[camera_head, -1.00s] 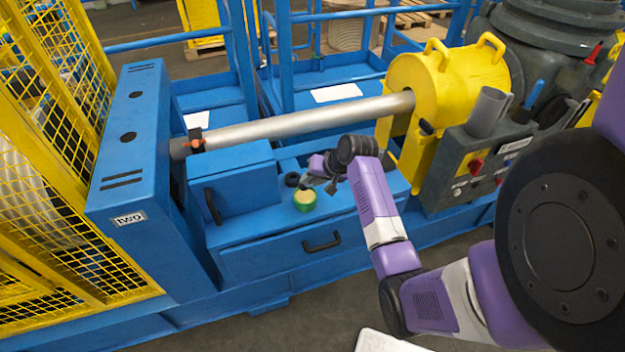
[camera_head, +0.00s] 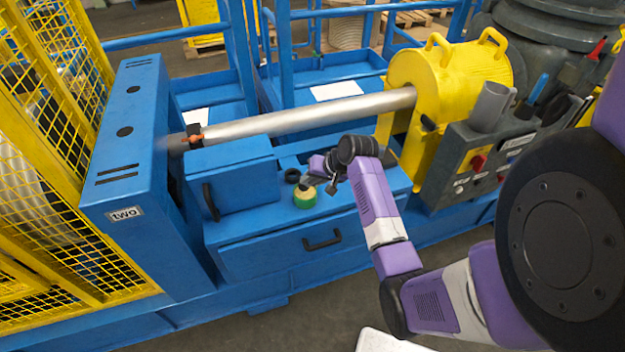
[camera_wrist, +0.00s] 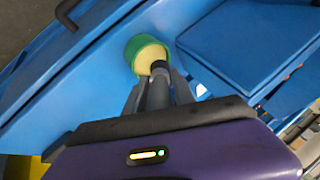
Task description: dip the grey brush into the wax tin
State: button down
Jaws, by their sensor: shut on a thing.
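The wax tin (camera_head: 305,199) is a small green round tin with pale yellow wax, standing on the blue ledge; it also shows in the wrist view (camera_wrist: 140,58). My gripper (camera_head: 333,184) is just right of the tin. In the wrist view my gripper (camera_wrist: 158,98) is shut on the grey brush (camera_wrist: 157,92), which points towards the tin. The brush's dark end overlaps the near edge of the wax in that view. I cannot tell whether it touches the wax. In the head view the brush is small and partly hidden by my gripper.
A black ring (camera_head: 292,176) lies behind the tin. A blue box (camera_head: 232,178) stands left of the tin, and a drawer handle (camera_head: 322,243) is below it. A long metal shaft (camera_head: 300,118) runs above the ledge to a yellow housing (camera_head: 460,75) at right.

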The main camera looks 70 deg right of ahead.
jog(key=shift+f+b, duration=0.45)
jog(key=shift+f, duration=0.45)
dwell(0.7)
jog(key=shift+a+f, duration=0.1)
jog(key=shift+f, duration=0.05)
dwell(1.4)
jog(key=shift+p, duration=0.35)
notch_tip(320, 180, up, 7)
jog(key=p, duration=0.7)
dwell(0.7)
